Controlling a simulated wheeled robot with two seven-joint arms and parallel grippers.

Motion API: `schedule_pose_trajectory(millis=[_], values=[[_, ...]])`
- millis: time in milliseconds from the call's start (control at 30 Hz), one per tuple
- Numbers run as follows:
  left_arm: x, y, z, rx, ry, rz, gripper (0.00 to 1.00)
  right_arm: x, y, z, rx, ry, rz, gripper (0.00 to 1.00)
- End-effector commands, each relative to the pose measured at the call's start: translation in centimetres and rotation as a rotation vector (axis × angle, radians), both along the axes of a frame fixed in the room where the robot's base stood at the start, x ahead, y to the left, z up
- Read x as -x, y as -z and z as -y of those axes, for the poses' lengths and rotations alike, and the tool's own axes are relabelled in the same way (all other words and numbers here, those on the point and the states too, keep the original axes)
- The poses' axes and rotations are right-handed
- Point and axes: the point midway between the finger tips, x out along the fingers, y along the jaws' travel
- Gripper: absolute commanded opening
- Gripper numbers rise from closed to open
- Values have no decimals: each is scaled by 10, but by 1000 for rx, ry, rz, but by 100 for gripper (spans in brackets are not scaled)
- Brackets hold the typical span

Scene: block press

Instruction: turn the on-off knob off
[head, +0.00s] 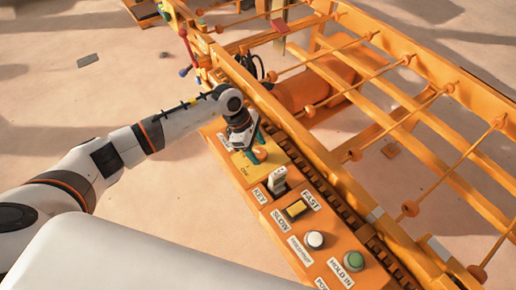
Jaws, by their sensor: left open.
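The on-off knob is not clearly visible; a yellow plate (247,169) with dark lettering that seems to read OFF lies on the orange control panel. My left gripper (258,154) is over this plate, pointing down, with its orange fingertips close to it. The gripper and wrist hide the upper part of the plate and whatever is between the fingers. I cannot tell whether the fingers touch a knob. My right gripper is not in view.
Along the orange panel (233,181) are a key switch (277,180), a yellow-and-black rocker (295,209) between SLOW and FAST, a white button (315,240) and a green button (353,261). An orange frame with rods (400,105) stands behind. Sandy ground lies around.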

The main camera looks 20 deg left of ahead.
Motion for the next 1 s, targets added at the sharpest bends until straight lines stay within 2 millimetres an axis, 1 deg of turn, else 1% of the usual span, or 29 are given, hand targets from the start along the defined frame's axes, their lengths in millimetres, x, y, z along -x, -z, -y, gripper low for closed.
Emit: schedule_pose_trajectory(millis=[33,133,400,467,600,667,700,1000], values=[[0,4,2,1,0,-2,61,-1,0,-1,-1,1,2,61],[0,8,3,0,-1,-1,61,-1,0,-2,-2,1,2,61],[0,9,4,0,0,0,61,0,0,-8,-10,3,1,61],[0,9,4,0,-1,0,53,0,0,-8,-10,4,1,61],[0,9,4,0,-1,0,30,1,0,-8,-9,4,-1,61],[0,9,4,0,-1,0,20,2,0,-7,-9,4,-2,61],[0,9,4,0,-1,0,17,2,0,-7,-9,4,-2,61],[0,8,4,0,-43,1,17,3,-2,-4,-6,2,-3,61]])
